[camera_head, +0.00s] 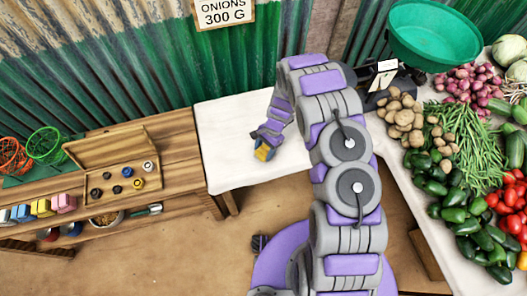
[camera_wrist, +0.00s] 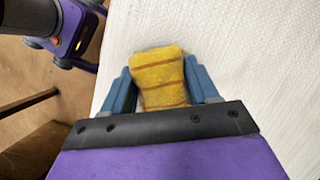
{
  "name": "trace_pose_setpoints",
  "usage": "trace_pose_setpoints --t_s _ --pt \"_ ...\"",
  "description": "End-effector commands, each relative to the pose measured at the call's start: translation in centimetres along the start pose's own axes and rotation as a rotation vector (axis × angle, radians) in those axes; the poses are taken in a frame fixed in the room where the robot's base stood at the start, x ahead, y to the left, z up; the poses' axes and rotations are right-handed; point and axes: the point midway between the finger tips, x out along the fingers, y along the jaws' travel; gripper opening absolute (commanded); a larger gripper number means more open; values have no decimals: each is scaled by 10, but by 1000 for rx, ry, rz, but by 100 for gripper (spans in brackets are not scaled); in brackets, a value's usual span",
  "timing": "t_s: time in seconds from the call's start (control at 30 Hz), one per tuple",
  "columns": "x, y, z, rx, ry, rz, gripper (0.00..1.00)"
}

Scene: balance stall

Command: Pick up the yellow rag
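The yellow rag (camera_wrist: 161,75) has brown stripes and sits between the two blue fingers of my gripper (camera_wrist: 158,66) in the wrist view. Both fingers press close against its sides, and its near end is hidden by the gripper's dark front edge. In the head view my gripper (camera_head: 263,143) points down over the white-covered table, with the yellow rag (camera_head: 265,154) showing at its tips. I cannot tell whether the rag still touches the white cloth (camera_head: 226,150).
At left, a wooden bench holds an open box of weights (camera_head: 122,178), a green basket (camera_head: 45,144) and an orange basket (camera_head: 14,156). Colored blocks (camera_head: 42,208) stand on its lower left. At right are potatoes (camera_head: 403,112), other vegetables, and a scale with a green bowl (camera_head: 435,38).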

Motion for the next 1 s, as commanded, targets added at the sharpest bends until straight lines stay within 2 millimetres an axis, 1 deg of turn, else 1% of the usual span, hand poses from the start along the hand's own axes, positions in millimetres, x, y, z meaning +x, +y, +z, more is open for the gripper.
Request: trace_pose_setpoints --t_s 0.03,0.3,0.33,0.37,0.53,0.67,0.87,0.97,1.0 --pt "0 1 -1 1 -1 -1 54" --pt "1 -2 2 2 3 2 28" --pt "1 -2 2 2 3 2 28" --pt "1 -2 2 3 3 2 23" --pt "1 -3 2 3 4 3 23" --pt "-2 -2 3 2 3 2 23" --pt "-20 0 9 1 -1 1 23" --pt "-34 -1 15 1 1 0 23" --pt "-37 4 14 5 1 0 23"
